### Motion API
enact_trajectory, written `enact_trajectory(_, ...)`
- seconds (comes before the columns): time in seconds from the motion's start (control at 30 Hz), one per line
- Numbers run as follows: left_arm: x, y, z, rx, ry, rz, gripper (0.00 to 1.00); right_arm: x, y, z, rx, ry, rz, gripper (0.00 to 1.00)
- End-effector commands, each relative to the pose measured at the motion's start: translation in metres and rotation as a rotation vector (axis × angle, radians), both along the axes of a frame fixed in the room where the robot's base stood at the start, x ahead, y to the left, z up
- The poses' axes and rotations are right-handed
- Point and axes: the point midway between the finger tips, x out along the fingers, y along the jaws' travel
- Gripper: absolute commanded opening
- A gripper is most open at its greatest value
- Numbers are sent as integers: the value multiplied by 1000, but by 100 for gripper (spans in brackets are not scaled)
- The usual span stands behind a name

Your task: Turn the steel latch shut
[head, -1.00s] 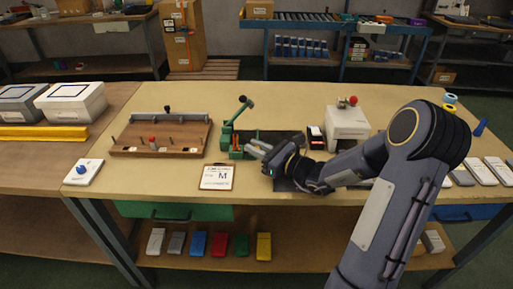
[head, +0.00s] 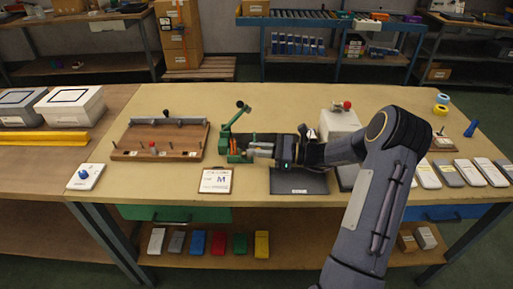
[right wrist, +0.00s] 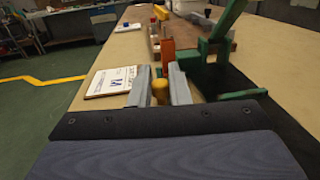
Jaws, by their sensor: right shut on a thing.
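The green fixture (head: 230,140) with a raised lever and black knob stands mid-table; it also shows in the right wrist view (right wrist: 213,45). My right gripper (head: 250,152) reaches in from the right, level, with its fingertips at the fixture's right side. In the right wrist view its grey fingers (right wrist: 159,88) are shut on a small yellow round-ended piece (right wrist: 160,92). An upright orange piece (right wrist: 168,57) stands just beyond the fingertips. I cannot clearly make out the steel latch; the gripper hides part of the fixture. My left gripper is out of view.
A brown board (head: 180,150) with a grey bar lies left of the fixture, and a clipboard card marked M (head: 216,181) in front. A dark mat (head: 299,184) lies below the gripper. A white box (head: 338,122) with a red knob stands behind my right arm.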

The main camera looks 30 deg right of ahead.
Motion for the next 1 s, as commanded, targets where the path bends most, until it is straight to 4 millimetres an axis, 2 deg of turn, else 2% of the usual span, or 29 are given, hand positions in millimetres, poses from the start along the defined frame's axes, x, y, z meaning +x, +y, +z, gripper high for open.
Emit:
enact_trajectory(0.63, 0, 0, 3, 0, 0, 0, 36, 1, -3, 0, 0, -1, 59, 0)
enact_trajectory(0.67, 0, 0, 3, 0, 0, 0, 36, 1, -3, 0, 0, -1, 59, 20)
enact_trajectory(0.8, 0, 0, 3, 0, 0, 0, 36, 1, -2, 0, 0, -1, 59, 36)
enact_trajectory(1.0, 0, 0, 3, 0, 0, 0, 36, 1, -2, 0, 0, -1, 59, 36)
